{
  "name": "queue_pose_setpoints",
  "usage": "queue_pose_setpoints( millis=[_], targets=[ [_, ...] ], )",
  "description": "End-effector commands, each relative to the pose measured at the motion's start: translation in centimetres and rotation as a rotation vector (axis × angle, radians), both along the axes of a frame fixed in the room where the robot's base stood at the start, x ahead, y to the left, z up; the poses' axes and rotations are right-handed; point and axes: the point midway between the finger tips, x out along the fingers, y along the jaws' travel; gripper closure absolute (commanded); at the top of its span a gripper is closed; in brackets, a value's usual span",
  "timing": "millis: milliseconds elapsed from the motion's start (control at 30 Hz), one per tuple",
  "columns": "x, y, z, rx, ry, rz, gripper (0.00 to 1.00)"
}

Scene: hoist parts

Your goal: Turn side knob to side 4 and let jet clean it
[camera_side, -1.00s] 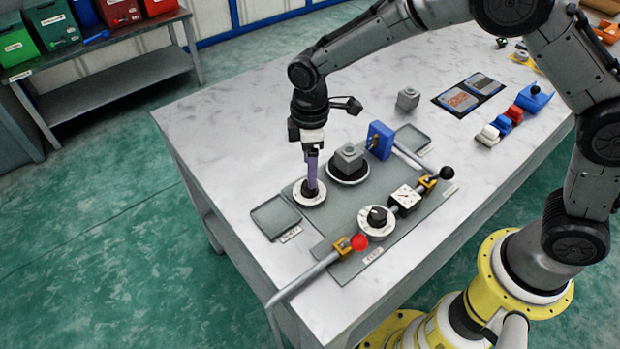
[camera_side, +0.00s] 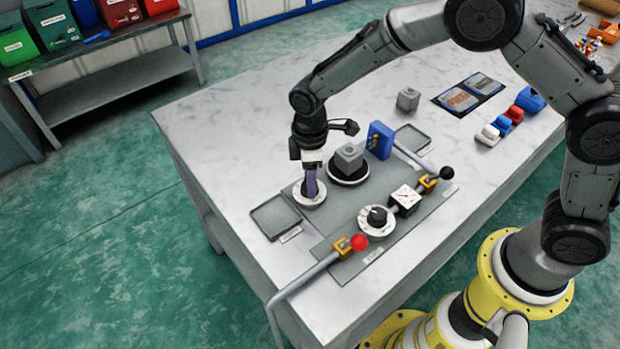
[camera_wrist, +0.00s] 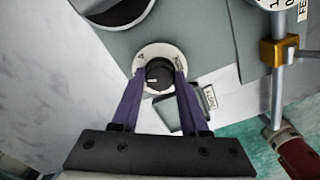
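The side knob is a black knob (camera_wrist: 158,76) on a round white dial (camera_side: 309,194) at the left of the grey plate. A "4" shows on the dial's upper left in the wrist view, and the knob's white mark points left. My gripper (camera_wrist: 160,72) points down over it, its two purple fingers on either side of the knob. I cannot tell whether they press on it. A grey block (camera_side: 348,158) sits on a round black-and-white holder beside it. A blue upright unit (camera_side: 380,140), possibly the jet, stands behind that block.
Shallow trays (camera_side: 275,217) flank the plate. A loose grey block (camera_side: 408,98) and small coloured blocks (camera_side: 514,114) stand farther right.

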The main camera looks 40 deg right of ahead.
Motion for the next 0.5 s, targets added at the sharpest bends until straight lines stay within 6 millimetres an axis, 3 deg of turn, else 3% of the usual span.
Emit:
queue_pose_setpoints(
  millis=[33,133,500],
  targets=[
    [0.02,-0.01,0.02,-0.001,-0.001,0.000,0.85],
    [0.03,-0.02,0.03,-0.001,-0.001,0.000,1.00],
    [0.03,-0.01,0.05,-0.001,-0.001,-0.049,1.00]
  ],
)
